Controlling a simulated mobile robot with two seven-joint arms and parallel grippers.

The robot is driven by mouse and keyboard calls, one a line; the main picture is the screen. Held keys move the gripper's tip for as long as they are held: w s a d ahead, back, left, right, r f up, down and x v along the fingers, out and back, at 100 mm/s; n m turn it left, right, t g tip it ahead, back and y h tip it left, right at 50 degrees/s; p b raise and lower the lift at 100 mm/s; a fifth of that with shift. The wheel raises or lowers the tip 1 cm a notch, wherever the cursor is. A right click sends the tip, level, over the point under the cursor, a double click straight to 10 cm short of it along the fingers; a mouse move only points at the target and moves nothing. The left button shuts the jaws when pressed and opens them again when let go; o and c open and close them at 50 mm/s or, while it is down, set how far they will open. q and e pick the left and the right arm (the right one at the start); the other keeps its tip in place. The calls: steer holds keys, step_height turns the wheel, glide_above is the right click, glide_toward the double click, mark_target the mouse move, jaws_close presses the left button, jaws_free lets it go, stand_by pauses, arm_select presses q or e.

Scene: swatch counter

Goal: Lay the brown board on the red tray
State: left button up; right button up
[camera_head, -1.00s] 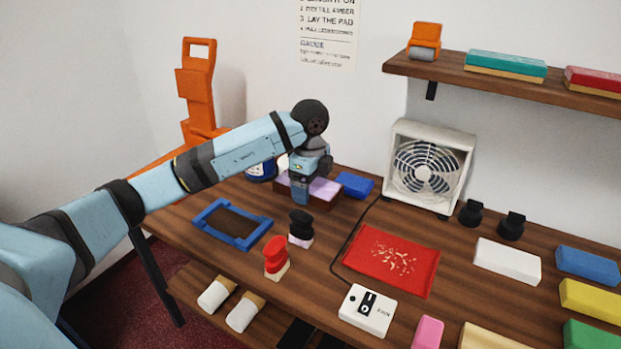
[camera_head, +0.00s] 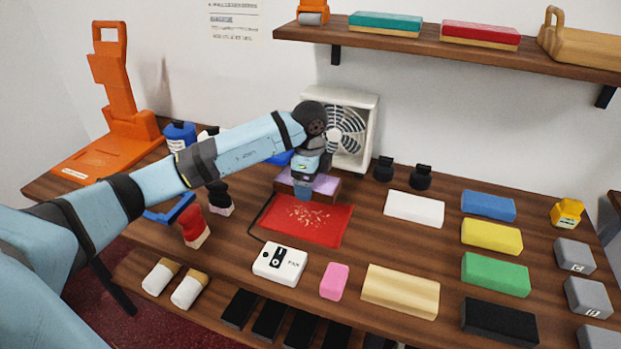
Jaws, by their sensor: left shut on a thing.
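The brown board (camera_head: 324,197), with a lilac top, is in the head view at the centre. My left gripper (camera_head: 309,189) reaches down onto it and is shut on it. The red tray (camera_head: 335,229) lies flat on the wooden table just in front of the board, with pale crumbs scattered on it. The board overlaps the tray's back edge in the picture; I cannot tell how high above it the board is. The gripper covers part of the board's middle. My right gripper is not in view.
A white box fan (camera_head: 365,103) stands behind the board. A white switch box (camera_head: 287,264) with a dark cable sits in front of the tray. A red-handled stamp (camera_head: 194,227) stands to the left. A white block (camera_head: 414,208) and several coloured blocks lie to the right.

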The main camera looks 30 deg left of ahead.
mark_target(310, 216)
arm_select(q)
steer(key=shift+a+f+b, duration=0.1)
steer(key=shift+f+b, duration=0.45)
steer(key=shift+f, duration=0.2)
steer(key=shift+f+b, duration=0.55)
steer(key=shift+f, duration=0.2)
step_height(310, 216, down, 3)
steer(key=shift+f+b, duration=0.1)
steer(key=shift+b, duration=1.1)
steer(key=shift+f, duration=0.8)
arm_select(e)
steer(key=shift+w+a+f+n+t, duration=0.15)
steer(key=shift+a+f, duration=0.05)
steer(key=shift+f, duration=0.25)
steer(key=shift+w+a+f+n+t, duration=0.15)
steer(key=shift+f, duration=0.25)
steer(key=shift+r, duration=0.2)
arm_select(q)
steer(key=shift+f, duration=0.6)
steer(key=o, duration=0.9)
